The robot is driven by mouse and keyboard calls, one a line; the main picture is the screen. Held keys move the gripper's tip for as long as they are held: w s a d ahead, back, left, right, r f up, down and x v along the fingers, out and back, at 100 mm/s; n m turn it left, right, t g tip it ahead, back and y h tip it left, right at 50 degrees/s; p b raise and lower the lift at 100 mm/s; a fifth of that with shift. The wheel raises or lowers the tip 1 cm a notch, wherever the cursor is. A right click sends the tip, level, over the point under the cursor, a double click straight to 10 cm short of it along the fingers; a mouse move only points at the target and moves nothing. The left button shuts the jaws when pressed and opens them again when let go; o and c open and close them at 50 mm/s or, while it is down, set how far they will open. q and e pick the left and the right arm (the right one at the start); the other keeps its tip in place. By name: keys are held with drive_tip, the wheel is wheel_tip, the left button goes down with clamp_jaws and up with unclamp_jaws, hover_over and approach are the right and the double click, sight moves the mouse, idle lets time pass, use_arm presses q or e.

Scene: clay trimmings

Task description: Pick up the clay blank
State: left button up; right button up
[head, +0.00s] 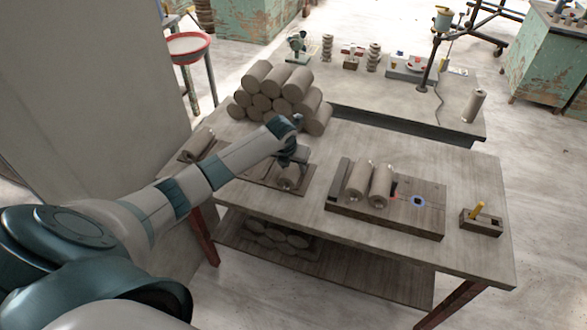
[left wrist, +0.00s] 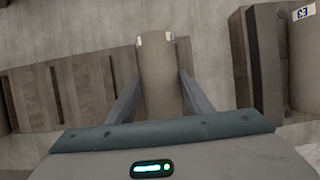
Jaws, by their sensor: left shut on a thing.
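My left gripper (head: 290,170) reaches in from the left over the work table and is shut on a grey-brown clay blank (head: 287,182). In the left wrist view the blank (left wrist: 160,80) is a cylinder between the two fingers (left wrist: 160,98), one on each side, with pale spots at its far end. In the head view the gripper covers part of it. It is over a flat wooden board (head: 258,176); I cannot tell whether it touches the board. My right gripper is not in view.
Two more blanks (head: 358,182) lie on a thick wooden board (head: 425,224) to the right. A pile of cylinders (head: 262,80) stands behind the gripper, and another cylinder (head: 196,146) lies at left. A small box (head: 470,222) holds a yellow-handled tool. The table front (head: 370,243) is clear.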

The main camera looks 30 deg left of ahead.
sight(295, 165)
use_arm(q)
drive_tip(key=shift+r, duration=0.15)
drive_tip(key=shift+w+r+b, duration=0.1)
drive_tip(key=shift+r+b, duration=0.2)
drive_tip(key=shift+r, duration=0.2)
drive_tip(key=r, duration=0.1)
drive_tip(key=r+b, duration=0.1)
drive_tip(key=r, duration=0.1)
drive_tip(key=shift+w+d+r+b, duration=0.1)
drive_tip(key=shift+d+b, duration=0.2)
drive_tip(key=shift+d, duration=0.05)
drive_tip(key=w+d+r+b, duration=0.2)
drive_tip(key=d+r, duration=0.4)
drive_tip(key=d, duration=0.4)
drive_tip(key=shift+d+r+b, duration=0.35)
drive_tip(key=shift+b, duration=0.3)
drive_tip(key=shift+w, duration=0.1)
